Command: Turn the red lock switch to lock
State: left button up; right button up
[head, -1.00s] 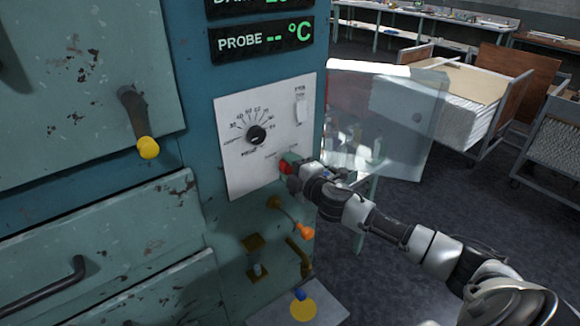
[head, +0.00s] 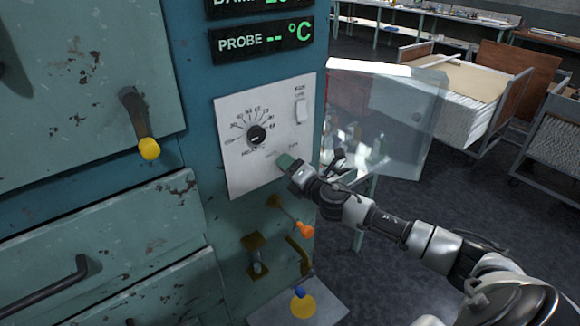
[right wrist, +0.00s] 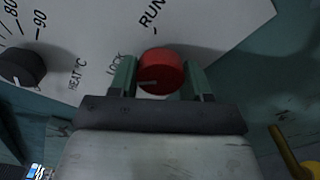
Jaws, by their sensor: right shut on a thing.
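The red lock switch (right wrist: 160,68) is a round red knob on the white control panel (head: 236,180). It shows in the right wrist view between the two green fingers of my right gripper (right wrist: 158,82), which is shut on it. A white pointer line on the knob points left, roughly toward the LOCK label (right wrist: 115,63). The RUN label (right wrist: 151,14) is above the knob. In the head view my right gripper (head: 285,161) is at the panel's lower right, and its fingers hide the knob. My left gripper is not in view.
A black dial (head: 257,134) and a white rocker switch (head: 301,110) are on the same panel. An orange-tipped lever (head: 305,230) sticks out below the gripper.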

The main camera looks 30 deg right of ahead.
jog(key=shift+f, duration=0.15)
dwell(0.4)
jog(key=o, duration=0.9)
jog(key=shift+o, duration=0.2)
jog(key=shift+s, duration=0.1)
jog(key=s+b, duration=0.3)
jog(key=s, duration=0.7)
jog(key=shift+s+d, duration=0.3)
jog(key=shift+d, duration=0.1)
